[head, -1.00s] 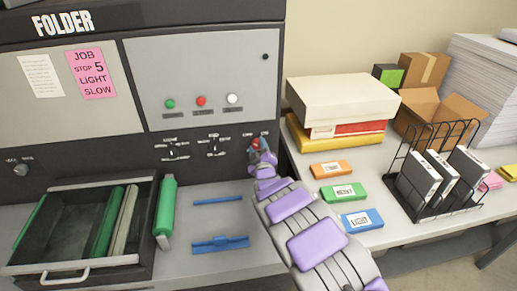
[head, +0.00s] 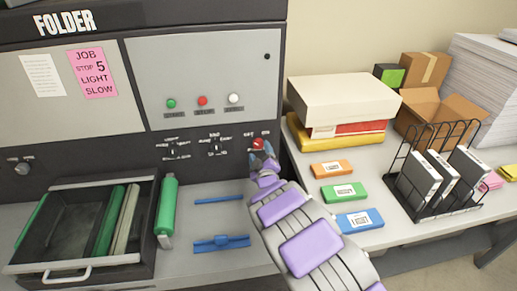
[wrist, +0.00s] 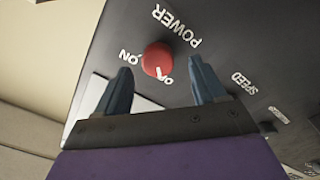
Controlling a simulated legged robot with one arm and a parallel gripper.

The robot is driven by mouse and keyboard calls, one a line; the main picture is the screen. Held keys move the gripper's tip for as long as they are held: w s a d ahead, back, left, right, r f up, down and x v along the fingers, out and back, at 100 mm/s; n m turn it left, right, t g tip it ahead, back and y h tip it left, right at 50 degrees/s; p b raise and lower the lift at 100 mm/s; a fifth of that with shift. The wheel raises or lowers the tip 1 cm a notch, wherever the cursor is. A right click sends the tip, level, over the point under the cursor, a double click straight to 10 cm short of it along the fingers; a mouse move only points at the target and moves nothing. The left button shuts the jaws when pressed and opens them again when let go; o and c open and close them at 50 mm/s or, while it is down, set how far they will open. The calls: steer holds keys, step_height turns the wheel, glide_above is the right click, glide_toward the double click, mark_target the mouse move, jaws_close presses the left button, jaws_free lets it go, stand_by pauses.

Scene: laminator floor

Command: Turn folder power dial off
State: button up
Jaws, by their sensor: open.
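The folder machine's red power dial (head: 258,143) sits at the lower right of its dark front panel. In the wrist view the round red dial (wrist: 157,59) shows a white pointer line aimed near the "OFF" label, with "ON" to its left and "POWER" above. My gripper (head: 265,160) is just in front of the dial and partly covers it in the head view. In the wrist view my gripper (wrist: 160,82) is open, with one blue finger on each side below the dial. The fingers appear apart from it.
Two other dials (head: 171,152) (head: 214,146) are left of the power dial. A black drawer (head: 80,235) with a green roll (head: 167,208) beside it projects at left. Blue parts (head: 221,242) lie on the ledge. A table at right holds boxes (head: 340,100) and a wire rack (head: 440,165).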

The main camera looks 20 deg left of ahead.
steer(key=p+v, duration=0.1)
steer(key=v, duration=1.3)
steer(key=shift+p, duration=0.35)
steer(key=shift+a+f, duration=0.1)
steer(key=shift+a, duration=0.1)
steer(key=w+d+r+m+g+h, duration=0.25)
steer(key=d+m+h, duration=0.35)
steer(key=d, duration=0.7)
steer(key=s+d+r+m+g+h, duration=0.1)
steer(key=s+d+m+g+h, duration=0.1)
steer(key=s+d, duration=0.6)
steer(key=s+d+r+m+g+h, duration=0.2)
steer(key=s+d+m+g, duration=0.2)
steer(key=s+d+g, duration=0.3)
steer(key=s+d, duration=0.2)
steer(key=s, duration=0.2)
steer(key=shift+s+r+m, duration=0.15)
steer(key=shift+s+m, duration=0.05)
steer(key=shift+m, duration=0.2)
steer(key=s+d+r+m+g, duration=0.1)
steer(key=s+g, duration=0.1)
steer(key=s, duration=0.5)
steer(key=s+d+r+g, duration=0.2)
steer(key=s, duration=0.5)
steer(key=s+d+r+m+g, duration=0.1)
steer(key=s+r+g, duration=0.1)
steer(key=s, duration=0.6)
steer(key=shift+d+m, duration=0.3)
steer(key=shift+d, duration=0.05)
steer(key=shift+c, duration=0.2)
